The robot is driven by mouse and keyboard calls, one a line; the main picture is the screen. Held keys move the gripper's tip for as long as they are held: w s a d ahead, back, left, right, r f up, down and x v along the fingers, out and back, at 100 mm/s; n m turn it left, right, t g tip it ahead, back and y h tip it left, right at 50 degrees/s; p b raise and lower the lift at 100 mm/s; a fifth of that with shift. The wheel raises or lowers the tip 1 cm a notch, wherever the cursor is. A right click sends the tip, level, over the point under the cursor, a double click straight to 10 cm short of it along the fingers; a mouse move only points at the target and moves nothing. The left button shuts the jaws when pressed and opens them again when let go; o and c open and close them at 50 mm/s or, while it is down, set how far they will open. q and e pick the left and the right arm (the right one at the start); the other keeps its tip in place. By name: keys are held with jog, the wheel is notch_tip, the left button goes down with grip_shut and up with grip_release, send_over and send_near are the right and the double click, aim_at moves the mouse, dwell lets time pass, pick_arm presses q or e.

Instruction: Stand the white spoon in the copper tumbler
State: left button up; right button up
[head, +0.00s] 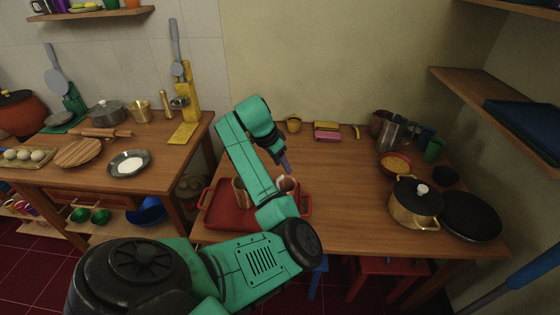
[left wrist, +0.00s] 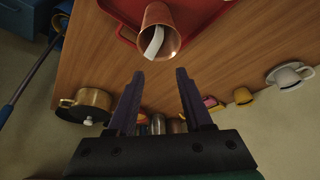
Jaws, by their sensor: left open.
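The copper tumbler (left wrist: 150,14) shows in the left wrist view, its mouth facing the camera, on or beside the red tray (left wrist: 205,14). The white spoon (left wrist: 154,43) is inside it, leaning against the wall with one end near the rim. In the head view the tumbler (head: 287,184) is partly hidden behind my left arm. My left gripper (left wrist: 160,76) is open and empty, its two dark fingers apart from the tumbler. It also shows in the head view (head: 285,163), just above the tumbler. My right gripper is not in view.
A brownish cup (head: 240,191) stands on the tray, partly behind my arm. A brass pot (head: 414,205), a black pan (head: 470,216) and a red bowl (head: 395,165) stand at the right. A yellow cup (head: 294,124) is at the back. The table's middle is clear.

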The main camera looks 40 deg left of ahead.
pick_arm(q)
jog(key=p+v, duration=0.1)
jog(key=v, duration=1.3)
jog(key=shift+r, duration=0.25)
